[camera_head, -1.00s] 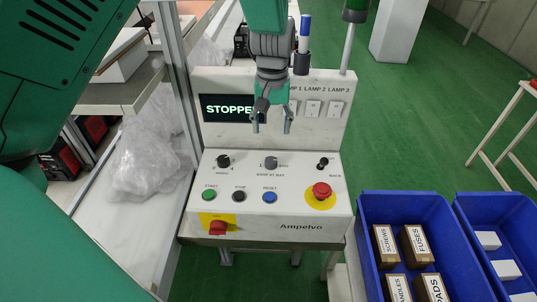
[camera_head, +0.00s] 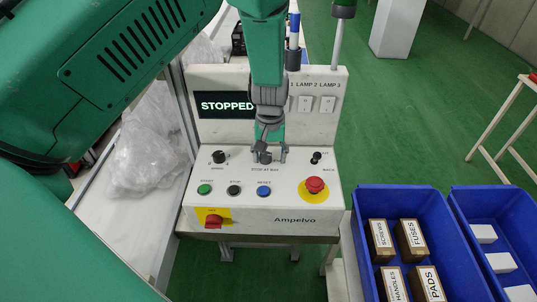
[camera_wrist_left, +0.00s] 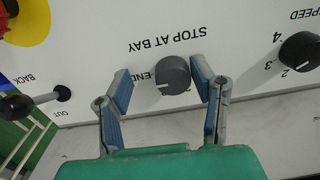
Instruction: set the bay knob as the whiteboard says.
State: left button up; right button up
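The bay knob (camera_wrist_left: 173,75) is a dark grey round knob under the upside-down lettering STOP AT BAY in the left wrist view. A pale mark shows on its lower left side, and the printed END is partly covered beside it. My left gripper (camera_wrist_left: 160,78) is open, with one finger on each side of the knob; contact is not visible. In the head view my left gripper (camera_head: 268,156) points down over the bay knob (camera_head: 265,158) and partly hides it. No whiteboard is visible. My right gripper is not in view.
The control panel (camera_head: 285,215) also carries a speed knob (camera_head: 218,157), a small back/out lever (camera_head: 316,158), several push buttons and a red emergency stop (camera_head: 315,185). Its screen (camera_head: 222,105) reads STOPPED. Blue bins (camera_head: 365,225) stand at the right.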

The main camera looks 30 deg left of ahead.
pick_arm(q)
jog(key=c, duration=0.7)
jog(key=shift+s, duration=0.1)
jog(key=c, duration=0.3)
jog(key=shift+a, duration=0.8)
jog(key=shift+c, duration=0.4)
jog(key=shift+a+f, duration=0.1)
jog(key=shift+a, duration=0.1)
jog(key=shift+f, duration=0.1)
jog(key=shift+w+d, duration=0.2)
jog(key=shift+d, duration=0.3)
jog(key=shift+a+n, duration=0.2)
jog(key=shift+n, duration=0.1)
jog(key=shift+s+a+n+p, duration=0.1)
jog(key=shift+n+p, duration=0.3)
jog(key=shift+p, duration=0.1)
jog(key=n+p, duration=0.1)
jog(key=n, duration=0.2)
jog(key=shift+p, duration=0.3)
jog(key=n+p, duration=0.1)
jog(key=n, duration=0.3)
jog(key=shift+n+p, duration=0.55)
jog(key=shift+n, duration=1.05)
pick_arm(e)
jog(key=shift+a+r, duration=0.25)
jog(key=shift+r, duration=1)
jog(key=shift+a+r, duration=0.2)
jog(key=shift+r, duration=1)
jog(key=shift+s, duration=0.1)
